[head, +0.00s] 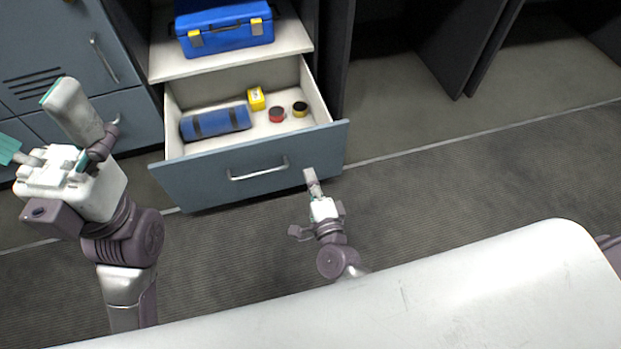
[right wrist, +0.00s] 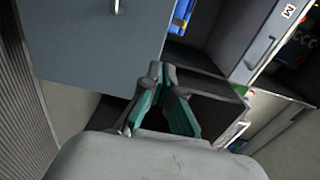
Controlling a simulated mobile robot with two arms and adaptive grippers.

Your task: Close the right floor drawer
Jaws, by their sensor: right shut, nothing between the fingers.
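The floor drawer (head: 190,180) is pulled out of the cabinet, with a grey-blue front and a metal handle (head: 258,172). Inside lie a blue roll (head: 215,122), a yellow box (head: 256,98), and a red (head: 277,114) and a yellow-black (head: 300,108) small round item. My right gripper (head: 309,175) is shut and empty, at the right part of the drawer front; whether it touches is unclear. In the right wrist view its fingers (right wrist: 157,75) are together beside the drawer front (right wrist: 90,45). My left gripper (head: 28,120) is open and empty at the left.
A blue toolbox (head: 225,28) sits on the shelf (head: 165,62) above the drawer. Grey-blue cabinet doors (head: 60,50) stand at the left. Dark panels (head: 450,50) stand at the back right. The floor (head: 480,170) to the right is clear.

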